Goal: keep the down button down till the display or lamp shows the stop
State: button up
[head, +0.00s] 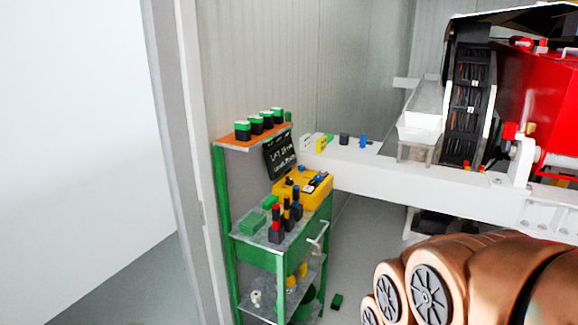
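A black display (279,154) with white writing leans on the green cart; its top line seems to read "LIFT 28 mm", and the lower line is too small to read surely. A yellow control box (319,199) sits below it on the cart, with small dark and blue parts on top. I cannot tell which of these is the down button, or whether it is pressed. No lamp can be made out. My copper-coloured arm (465,285) fills the lower right, apart from the box in the picture. My gripper is not in view.
The green cart (259,250) holds bottles (276,232) beside the box and green-topped blocks (243,131) on its orange top shelf. A white beam (400,178) runs right from the cart to red machinery (548,95). A small green block (337,301) lies on the floor.

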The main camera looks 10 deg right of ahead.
grip_shut()
dwell(1.2)
